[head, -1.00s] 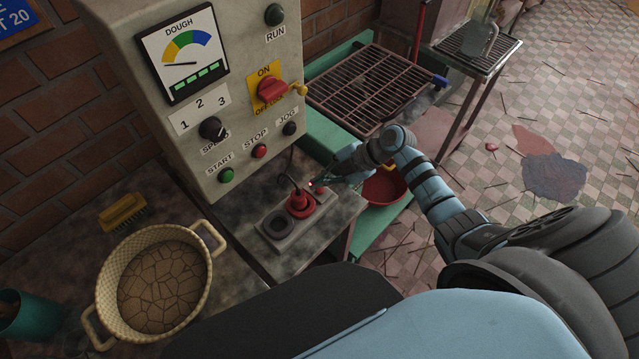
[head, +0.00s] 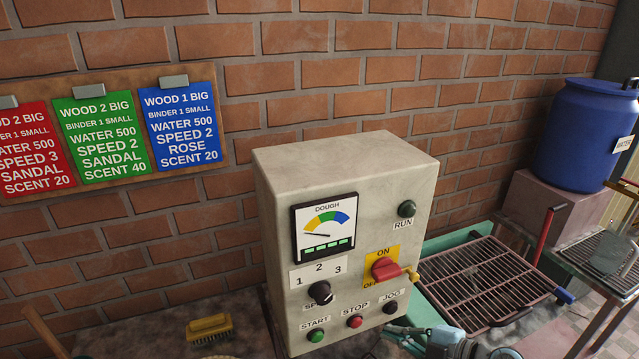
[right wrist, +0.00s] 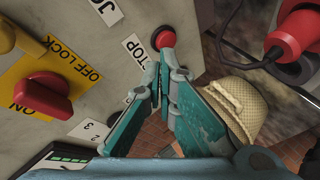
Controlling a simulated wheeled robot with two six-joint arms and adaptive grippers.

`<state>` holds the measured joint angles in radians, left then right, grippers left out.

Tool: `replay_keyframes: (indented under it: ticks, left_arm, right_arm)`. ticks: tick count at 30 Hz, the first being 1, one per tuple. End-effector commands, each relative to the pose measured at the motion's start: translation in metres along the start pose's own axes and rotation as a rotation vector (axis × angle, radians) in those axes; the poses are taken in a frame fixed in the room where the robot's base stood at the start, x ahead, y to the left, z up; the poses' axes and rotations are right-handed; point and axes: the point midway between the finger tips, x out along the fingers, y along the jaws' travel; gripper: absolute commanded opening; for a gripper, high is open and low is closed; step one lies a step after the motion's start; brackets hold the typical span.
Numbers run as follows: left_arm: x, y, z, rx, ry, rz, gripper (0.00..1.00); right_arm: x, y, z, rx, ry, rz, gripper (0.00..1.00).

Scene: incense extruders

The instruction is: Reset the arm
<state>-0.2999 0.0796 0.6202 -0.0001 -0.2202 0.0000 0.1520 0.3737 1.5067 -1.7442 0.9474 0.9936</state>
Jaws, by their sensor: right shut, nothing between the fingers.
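My right gripper (head: 412,334) shows at the bottom edge of the head view, just below the JOG button (head: 390,307) of the control box (head: 290,215). In the right wrist view its teal fingers (right wrist: 166,62) are together and empty, with the tips close to the red STOP button (right wrist: 164,37); I cannot tell whether they touch it. The red rotary switch (head: 385,268) points at neither label clearly. A red plug-like part with a black cable (right wrist: 296,36) shows at the upper right of the wrist view. My left gripper is out of view.
A woven basket (right wrist: 232,97) stands beyond the fingers. A metal rack (head: 485,280) lies right of the box, with a blue barrel (head: 587,135) behind it. Recipe cards (head: 181,128) hang on the brick wall. A yellow brush (head: 209,328) lies left of the box.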

Motion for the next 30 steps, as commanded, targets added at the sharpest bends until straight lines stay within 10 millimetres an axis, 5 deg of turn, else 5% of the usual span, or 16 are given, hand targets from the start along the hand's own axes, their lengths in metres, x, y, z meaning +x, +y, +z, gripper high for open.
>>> replay_keyframes:
  ticks: [3,6,8,9,13,18,24,30]
  left_arm:
    - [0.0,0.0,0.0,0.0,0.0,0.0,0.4]
    - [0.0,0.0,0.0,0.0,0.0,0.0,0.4]
    - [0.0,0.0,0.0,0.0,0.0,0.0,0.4]
    - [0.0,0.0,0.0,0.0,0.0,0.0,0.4]
    - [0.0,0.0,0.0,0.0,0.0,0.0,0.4]
    - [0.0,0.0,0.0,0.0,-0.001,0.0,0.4]
    - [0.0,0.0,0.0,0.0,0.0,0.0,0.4]
    - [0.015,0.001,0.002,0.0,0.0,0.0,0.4]
  right_arm:
    - [-0.037,0.079,-0.028,0.09,-0.043,0.551,0.0]
    - [-0.106,0.096,0.0,0.359,-0.277,0.908,0.0]
    - [-0.142,0.069,0.026,0.572,-0.465,0.996,0.0]
    - [-0.158,0.038,0.038,0.714,-0.591,0.992,0.0]
    - [-0.177,-0.056,0.041,1.03,-0.873,0.813,0.0]
    - [-0.184,-0.145,0.004,1.254,-1.056,0.499,0.0]
    - [-0.196,-0.217,-0.061,1.39,-1.147,0.108,0.0]
    - [-0.156,-0.293,0.008,1.408,-1.193,0.091,0.0]
